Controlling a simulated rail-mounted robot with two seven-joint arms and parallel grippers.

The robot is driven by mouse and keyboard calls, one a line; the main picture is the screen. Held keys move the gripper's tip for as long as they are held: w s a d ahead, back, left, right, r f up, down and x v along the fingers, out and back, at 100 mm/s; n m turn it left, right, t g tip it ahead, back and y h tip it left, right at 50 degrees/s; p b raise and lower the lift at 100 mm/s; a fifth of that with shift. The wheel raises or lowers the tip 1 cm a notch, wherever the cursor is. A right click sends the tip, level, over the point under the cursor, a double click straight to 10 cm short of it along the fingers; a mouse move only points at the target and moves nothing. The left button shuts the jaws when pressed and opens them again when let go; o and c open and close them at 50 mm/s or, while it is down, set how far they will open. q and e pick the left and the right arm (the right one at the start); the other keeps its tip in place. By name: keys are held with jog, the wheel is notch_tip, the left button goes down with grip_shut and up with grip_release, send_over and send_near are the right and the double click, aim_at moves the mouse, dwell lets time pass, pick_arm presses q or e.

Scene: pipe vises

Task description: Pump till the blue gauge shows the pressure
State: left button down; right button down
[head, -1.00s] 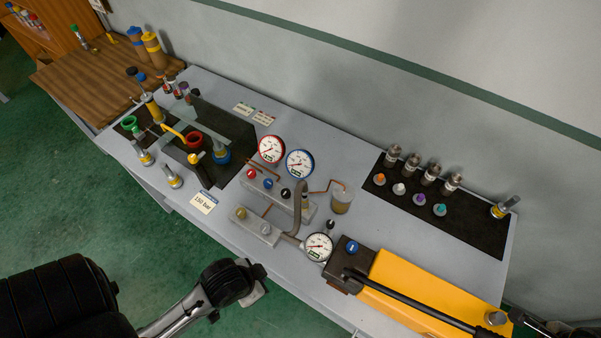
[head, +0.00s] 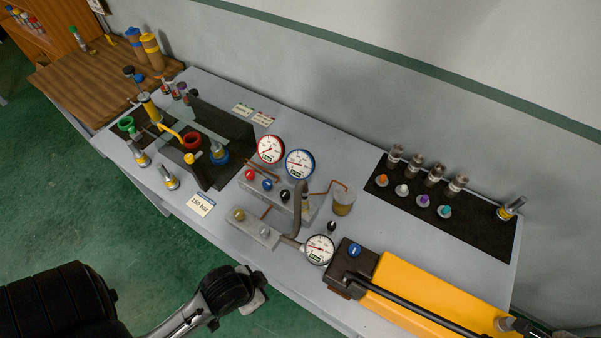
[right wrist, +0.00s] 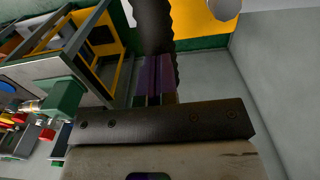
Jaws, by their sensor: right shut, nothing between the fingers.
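The blue gauge (head: 300,164) stands on the bench beside the red gauge (head: 270,149); its needle points roughly left, and its reading is too small to tell. The yellow hand pump (head: 430,292) lies at the bench's right front, with its black handle (head: 405,305) low along the body. A white-faced gauge (head: 319,249) sits by the pump's blue knob (head: 354,250). My right gripper shows in its wrist view (right wrist: 155,85), shut and empty; the head view shows only dark parts at the lower right corner. My left arm's end (head: 250,292) is before the bench, its fingers not distinguishable.
A valve block with red, blue and black knobs (head: 267,184) stands below the gauges. A pressure card (head: 201,205) lies at the front edge. A cup (head: 343,203), a black mat with fittings (head: 450,210) and a vise area (head: 215,125) occupy the bench.

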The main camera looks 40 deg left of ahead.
jog(key=f+b, duration=0.1)
jog(key=f, duration=0.1)
jog(key=shift+d+f+b, duration=0.2)
jog(key=shift+f+b, duration=0.1)
jog(key=shift+b, duration=0.1)
jog(key=shift+f, duration=0.15)
jog(key=f+b, duration=0.3)
jog(key=shift+w+d+f+b, duration=0.1)
jog(key=shift+d+f+b, duration=0.2)
jog(key=shift+f, duration=0.1)
jog(key=shift+f+b, duration=0.3)
jog(key=shift+f, duration=0.05)
jog(key=shift+d, duration=0.1)
